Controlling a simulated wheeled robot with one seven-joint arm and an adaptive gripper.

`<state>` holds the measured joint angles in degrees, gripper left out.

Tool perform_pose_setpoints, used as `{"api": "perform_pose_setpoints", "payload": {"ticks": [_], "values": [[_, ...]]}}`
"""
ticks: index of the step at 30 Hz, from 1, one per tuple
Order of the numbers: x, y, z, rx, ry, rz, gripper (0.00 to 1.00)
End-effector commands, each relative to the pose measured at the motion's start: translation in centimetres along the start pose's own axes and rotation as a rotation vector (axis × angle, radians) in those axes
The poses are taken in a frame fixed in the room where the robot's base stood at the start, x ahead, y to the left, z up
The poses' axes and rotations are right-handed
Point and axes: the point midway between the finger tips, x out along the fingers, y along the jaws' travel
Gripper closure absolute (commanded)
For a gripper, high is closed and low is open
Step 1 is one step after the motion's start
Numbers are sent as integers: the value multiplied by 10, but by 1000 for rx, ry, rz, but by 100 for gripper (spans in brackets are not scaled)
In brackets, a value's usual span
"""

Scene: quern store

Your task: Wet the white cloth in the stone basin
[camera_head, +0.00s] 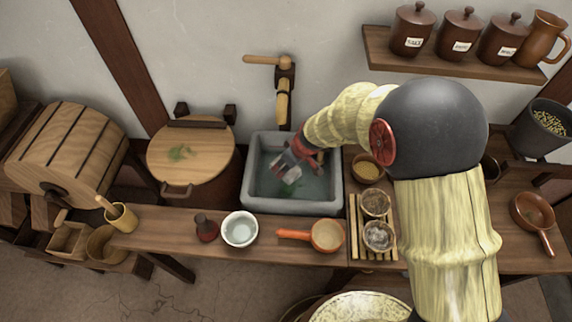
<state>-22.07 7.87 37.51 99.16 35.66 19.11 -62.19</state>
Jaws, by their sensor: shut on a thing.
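The grey stone basin (247,190) is set at the back of the wooden counter below a wooden tap (284,85). Bluish-green water lies in it. My gripper (296,166) reaches into the basin from the upper right and is shut on the white cloth (289,175). The cloth hangs as a small pale patch at or in the water, left of the basin's middle. I cannot tell how much of it is under water.
A white bowl (240,230), a small dark red jug (206,229) and an orange-handled pan (327,236) stand along the front of the counter. Small bowls (378,237) sit on a slatted rack right of the basin. A lidded wooden tub (190,160) stands left.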

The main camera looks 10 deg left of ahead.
Motion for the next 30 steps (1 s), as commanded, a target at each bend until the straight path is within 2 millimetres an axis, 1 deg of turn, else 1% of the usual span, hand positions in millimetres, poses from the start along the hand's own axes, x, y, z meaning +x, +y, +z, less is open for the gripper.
{"api": "perform_pose_setpoints", "payload": {"ticks": [1,21,25,30], "values": [[8,0,3,0,1,0,72],[57,0,23,0,1,0,72],[65,0,26,0,1,0,72],[69,0,28,0,1,0,72]]}}
